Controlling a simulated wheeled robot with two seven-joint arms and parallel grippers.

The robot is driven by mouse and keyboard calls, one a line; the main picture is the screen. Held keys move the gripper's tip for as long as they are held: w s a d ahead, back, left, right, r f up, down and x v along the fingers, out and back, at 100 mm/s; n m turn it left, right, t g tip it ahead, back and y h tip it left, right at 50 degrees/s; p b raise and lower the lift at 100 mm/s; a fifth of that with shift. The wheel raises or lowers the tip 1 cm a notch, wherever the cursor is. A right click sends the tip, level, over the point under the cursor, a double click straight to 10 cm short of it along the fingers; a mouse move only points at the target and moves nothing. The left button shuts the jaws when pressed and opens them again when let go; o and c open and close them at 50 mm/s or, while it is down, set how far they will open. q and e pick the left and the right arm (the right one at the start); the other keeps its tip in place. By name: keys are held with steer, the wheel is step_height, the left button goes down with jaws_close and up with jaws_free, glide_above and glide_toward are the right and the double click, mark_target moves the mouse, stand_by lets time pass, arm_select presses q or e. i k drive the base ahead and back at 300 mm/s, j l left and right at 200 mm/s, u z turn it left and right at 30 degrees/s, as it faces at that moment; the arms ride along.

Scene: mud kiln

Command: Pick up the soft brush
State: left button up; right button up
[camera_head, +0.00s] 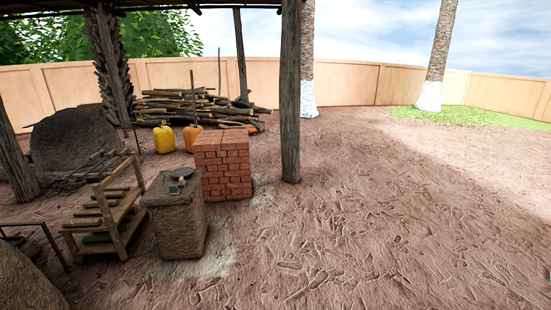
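A mud block (178,228) with a flat top stands left of the middle in the head view. On its top lie a dark round plate-like thing (182,172) and a small greenish thing (174,189) in front of it. They are too small to tell whether either one is the soft brush, and I cannot pick out a brush for certain anywhere else. Neither of my grippers shows in this view.
A wooden rack (123,226) with several sticks stands left of the block, a red brick stack (222,165) behind it. Two jerrycans (163,139) and a woodpile (185,107) are farther back. A post (290,90) stands right of the bricks. Bare ground (400,220) right is clear.

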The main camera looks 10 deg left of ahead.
mark_target(174, 191)
steer(key=i+j+u, duration=0.2)
steer(key=i+u, duration=0.2)
steer(key=i, duration=0.15)
steer(key=i+u, duration=0.4)
steer(key=i, duration=0.15)
steer(key=i+u, duration=0.4)
steer(key=i, duration=0.15)
steer(key=i+l+u, duration=0.45)
steer(key=i+j+z, duration=0.4)
steer(key=i+j, duration=0.85)
steer(key=i, duration=0.1)
